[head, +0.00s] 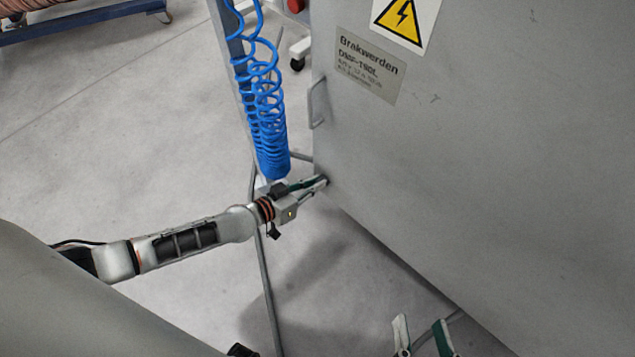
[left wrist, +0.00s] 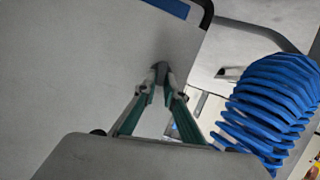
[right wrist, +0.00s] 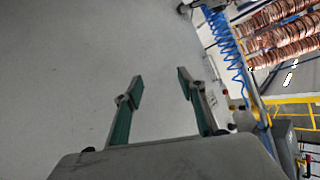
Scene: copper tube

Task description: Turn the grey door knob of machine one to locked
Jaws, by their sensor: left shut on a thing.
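The grey machine door (head: 500,150) fills the right of the head view and carries a "Brakwerden" plate. A small dark grey knob (left wrist: 161,68) shows on the door between the left fingertips in the left wrist view. My left gripper (head: 322,182) is at the lower left corner of the door and is shut on the knob; it also shows in the left wrist view (left wrist: 162,85). The fingers hide most of the knob. My right gripper (right wrist: 158,85) is open and empty. In the head view its fingertips (head: 421,325) are at the bottom edge, below the door.
A coiled blue hose (head: 265,110) hangs right beside my left gripper. A bent metal handle (head: 318,103) is on the door's left edge. Copper coils (right wrist: 280,30) and a yellow railing (right wrist: 292,99) stand in the background. The floor (head: 110,120) at left is mostly clear.

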